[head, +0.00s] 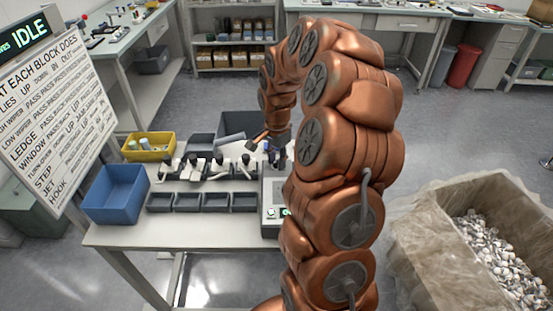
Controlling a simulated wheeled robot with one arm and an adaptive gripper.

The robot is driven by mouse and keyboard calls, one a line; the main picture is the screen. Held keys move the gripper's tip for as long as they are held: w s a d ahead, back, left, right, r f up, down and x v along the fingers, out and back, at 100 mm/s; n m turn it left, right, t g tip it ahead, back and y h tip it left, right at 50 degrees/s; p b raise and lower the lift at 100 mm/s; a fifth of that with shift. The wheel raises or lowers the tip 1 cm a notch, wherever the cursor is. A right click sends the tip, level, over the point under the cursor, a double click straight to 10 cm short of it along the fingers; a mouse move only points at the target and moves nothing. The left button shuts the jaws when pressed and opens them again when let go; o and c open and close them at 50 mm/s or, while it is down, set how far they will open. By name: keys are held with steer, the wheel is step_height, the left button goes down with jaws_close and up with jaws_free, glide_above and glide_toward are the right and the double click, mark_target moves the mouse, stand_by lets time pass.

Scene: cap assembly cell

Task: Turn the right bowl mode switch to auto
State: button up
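My copper-coloured arm arches over the right part of the white table (130,236). My gripper (274,153) points down beyond the row of black trays, close above the far part of a grey control box. It is small and partly hidden, so I cannot tell whether its fingers are open or shut. The control box (270,203) has small green lights on its near end, and my arm covers its right side. I cannot make out the right bowl or its mode switch; my arm hides much of that area.
A blue bin (117,194) and a yellow bin (150,155) stand at the table's left. Several small black trays (188,202) line the front, with white and black parts (219,168) behind. A lined bin of caps (425,240) stands right.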

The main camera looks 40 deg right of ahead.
jaws_close()
steer(key=shift+n+b, duration=0.3)
steer(key=shift+b, duration=0.1)
steer(key=n+b, duration=0.2)
steer(key=shift+w+f+n+b, duration=0.1)
steer(key=shift+f+n+b, duration=0.05)
steer(key=shift+n+b, duration=0.25)
steer(key=n+b, duration=0.2)
steer(key=n, duration=0.1)
steer(key=shift+n, duration=0.4)
steer(key=n+b, duration=0.2)
steer(key=n, duration=0.8)
steer(key=shift+r+n, duration=0.25)
steer(key=shift+n, duration=0.05)
